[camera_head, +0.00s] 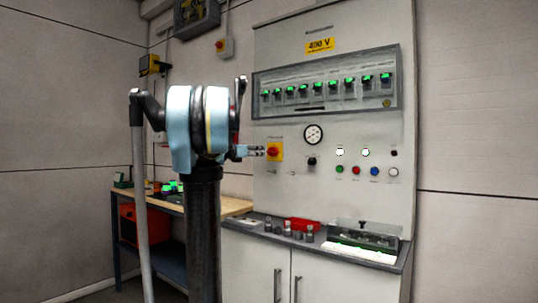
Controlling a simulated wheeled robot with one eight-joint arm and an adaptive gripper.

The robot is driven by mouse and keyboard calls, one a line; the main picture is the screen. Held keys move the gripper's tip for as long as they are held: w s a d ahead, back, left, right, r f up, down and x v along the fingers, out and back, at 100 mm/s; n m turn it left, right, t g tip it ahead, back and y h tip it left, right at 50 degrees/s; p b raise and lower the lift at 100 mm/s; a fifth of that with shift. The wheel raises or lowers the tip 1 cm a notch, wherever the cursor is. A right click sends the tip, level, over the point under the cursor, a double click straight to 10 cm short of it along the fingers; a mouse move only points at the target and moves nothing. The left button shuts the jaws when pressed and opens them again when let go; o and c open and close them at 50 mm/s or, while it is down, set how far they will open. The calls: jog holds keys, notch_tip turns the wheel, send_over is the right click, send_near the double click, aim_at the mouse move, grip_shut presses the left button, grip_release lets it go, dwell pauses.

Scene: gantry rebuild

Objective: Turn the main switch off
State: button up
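The main switch (275,152) is a red rotary knob on a yellow square plate, at the left side of the pale panel below the breaker window. My gripper (262,151) is just left of the switch in the picture, its fingers pointing right toward the knob. The fingertips overlap the left edge of the yellow plate. I cannot tell whether they touch the knob. The fingers are too small to show whether they are open or shut. The knob's exact turn angle is too small to read.
A breaker row (327,86) with green lights sits above, under a 400 V label (320,45). A gauge (313,134), a black knob (311,162) and coloured buttons (356,170) are to the right. Below, a counter (330,251) holds several small parts. A workbench (235,206) stands left.

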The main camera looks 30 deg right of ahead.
aim_at(271, 150)
jog(key=x, duration=1.3)
jog(key=shift+w+d, duration=0.15)
jog(key=shift+d, duration=0.1)
jog(key=shift+c, duration=0.4)
jog(key=c, duration=0.9)
